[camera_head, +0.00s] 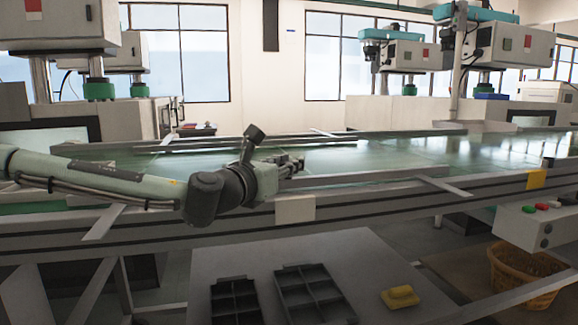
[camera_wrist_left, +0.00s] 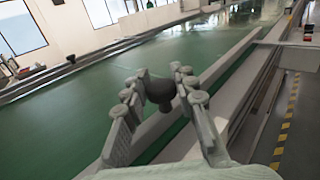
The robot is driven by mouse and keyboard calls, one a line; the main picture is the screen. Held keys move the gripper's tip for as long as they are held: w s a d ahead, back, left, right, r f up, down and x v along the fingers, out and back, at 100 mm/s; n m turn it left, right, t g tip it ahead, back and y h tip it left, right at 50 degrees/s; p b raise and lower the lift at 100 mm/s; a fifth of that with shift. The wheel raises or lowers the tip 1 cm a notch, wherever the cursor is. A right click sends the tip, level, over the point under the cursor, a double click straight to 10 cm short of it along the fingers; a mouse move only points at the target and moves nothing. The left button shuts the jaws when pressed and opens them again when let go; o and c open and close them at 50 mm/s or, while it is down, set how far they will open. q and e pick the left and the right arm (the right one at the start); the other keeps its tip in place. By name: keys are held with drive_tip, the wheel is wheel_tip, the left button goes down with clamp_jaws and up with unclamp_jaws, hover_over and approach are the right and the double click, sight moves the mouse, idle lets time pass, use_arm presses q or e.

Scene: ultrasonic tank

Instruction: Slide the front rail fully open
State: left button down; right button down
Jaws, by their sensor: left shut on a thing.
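The front rail (camera_head: 365,177) is a long pale grey bar along the near edge of the tank's green surface (camera_head: 400,150). It also runs diagonally in the left wrist view (camera_wrist_left: 225,72). My left gripper (camera_head: 290,166) reaches over this near edge, pointing right. In the left wrist view, its two fingers (camera_wrist_left: 158,86) are closed around a dark round knob (camera_wrist_left: 160,92) beside the rail. My right gripper is in no view.
Below the tank's front edge, a grey table holds two black divided trays (camera_head: 318,292) and a yellow block (camera_head: 400,297). A control box with coloured buttons (camera_head: 540,225) and a wicker basket (camera_head: 525,270) are at the right. The green surface right of my gripper looks clear.

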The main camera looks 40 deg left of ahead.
use_arm(q)
drive_tip(key=shift+s+d+f, duration=0.1)
drive_tip(key=shift+d+f, duration=0.1)
drive_tip(key=shift+d, duration=0.1)
drive_tip(key=c, duration=1.6)
unclamp_jaws()
drive_tip(key=o, duration=0.4)
drive_tip(key=shift+s+r, duration=0.1)
drive_tip(key=shift+a, duration=0.1)
drive_tip(key=shift+s+r, duration=0.2)
drive_tip(key=shift+s, duration=0.95)
drive_tip(key=s, duration=0.5)
drive_tip(key=shift+s+d+f, duration=0.1)
drive_tip(key=shift+d+f, duration=0.05)
drive_tip(key=shift+d, duration=0.15)
